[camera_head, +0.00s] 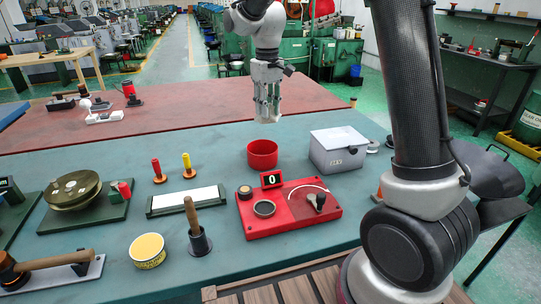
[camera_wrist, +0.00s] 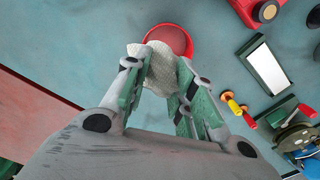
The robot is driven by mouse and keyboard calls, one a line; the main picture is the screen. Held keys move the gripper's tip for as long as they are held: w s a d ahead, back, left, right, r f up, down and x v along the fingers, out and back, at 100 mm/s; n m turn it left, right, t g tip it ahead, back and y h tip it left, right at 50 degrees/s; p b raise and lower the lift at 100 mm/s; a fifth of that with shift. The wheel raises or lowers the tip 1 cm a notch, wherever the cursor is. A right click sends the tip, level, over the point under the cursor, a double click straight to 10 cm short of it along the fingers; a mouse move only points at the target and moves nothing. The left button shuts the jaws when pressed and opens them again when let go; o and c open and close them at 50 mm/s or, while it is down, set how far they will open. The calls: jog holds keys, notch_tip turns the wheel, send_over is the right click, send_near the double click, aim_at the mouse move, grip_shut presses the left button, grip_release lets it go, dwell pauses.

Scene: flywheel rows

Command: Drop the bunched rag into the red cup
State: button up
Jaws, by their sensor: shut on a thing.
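The red cup (camera_head: 262,161) stands on the teal work table, open side up. My gripper (camera_head: 267,113) hangs above the table, a little behind and above the cup in the head view. In the wrist view my gripper (camera_wrist: 160,85) is shut on the bunched rag (camera_wrist: 158,65), a crumpled off-white cloth between the green-tinted fingers. The rag overlaps the near part of the red cup (camera_wrist: 177,37) in that view and hides some of its rim and inside. In the head view the rag is hard to tell from the fingers.
A grey lidded box (camera_head: 338,152) stands close right of the cup. A red panel (camera_head: 288,215) with a "0" display lies in front of it. A white-topped block (camera_head: 187,200) and red and yellow pegs (camera_head: 187,165) stand left. The red surface behind is mostly clear.

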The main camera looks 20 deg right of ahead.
aim_at(267, 121)
jog(key=shift+f, duration=2.55)
jog(key=o, duration=1.1)
jog(key=shift+r, duration=0.1)
notch_tip(267, 121, up, 12)
jog(key=shift+f, duration=0.1)
